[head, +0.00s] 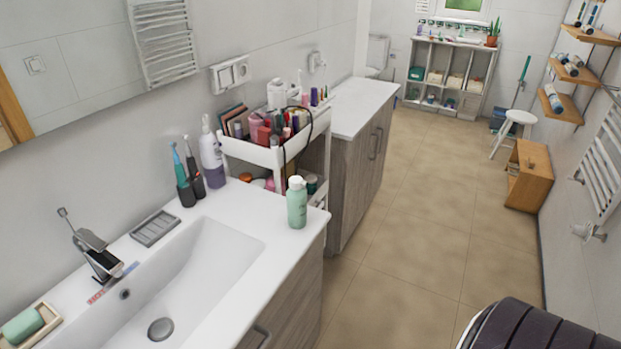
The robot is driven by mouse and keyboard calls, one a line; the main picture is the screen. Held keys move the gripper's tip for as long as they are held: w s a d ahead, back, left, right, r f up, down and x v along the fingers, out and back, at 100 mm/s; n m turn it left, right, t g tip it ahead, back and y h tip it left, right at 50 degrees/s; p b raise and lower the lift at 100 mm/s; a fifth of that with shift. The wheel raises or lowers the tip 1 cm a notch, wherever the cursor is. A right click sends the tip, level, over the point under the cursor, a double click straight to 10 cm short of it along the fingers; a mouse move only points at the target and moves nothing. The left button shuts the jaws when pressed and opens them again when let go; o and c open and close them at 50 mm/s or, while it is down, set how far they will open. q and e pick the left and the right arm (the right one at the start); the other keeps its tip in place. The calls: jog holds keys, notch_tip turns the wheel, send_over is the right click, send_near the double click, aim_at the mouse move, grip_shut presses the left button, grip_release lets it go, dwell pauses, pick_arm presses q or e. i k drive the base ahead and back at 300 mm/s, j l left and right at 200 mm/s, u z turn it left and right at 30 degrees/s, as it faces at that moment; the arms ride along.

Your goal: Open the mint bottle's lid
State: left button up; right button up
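The mint bottle (297,208) stands upright on the white sink counter, near its far right corner. Its white lid (296,183) sits on top and looks closed. Nothing is touching the bottle. Neither my left nor my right gripper is in view.
The sink basin (200,270) lies left of the bottle, with a faucet (95,255) behind. A purple-white pump bottle (212,160) and toothbrush holders (186,193) stand at the wall. A crowded cosmetics cart (235,149) is beyond the counter. The counter around the bottle is clear.

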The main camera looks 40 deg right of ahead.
aim_at(296, 180)
jog(key=z, duration=1.15)
jog(key=i+l+u, duration=0.35)
jog(key=l, duration=0.25)
jog(key=i+l+u, duration=0.15)
jog(key=l, duration=0.2)
jog(key=i+l+u, duration=0.15)
jog(key=l, duration=0.2)
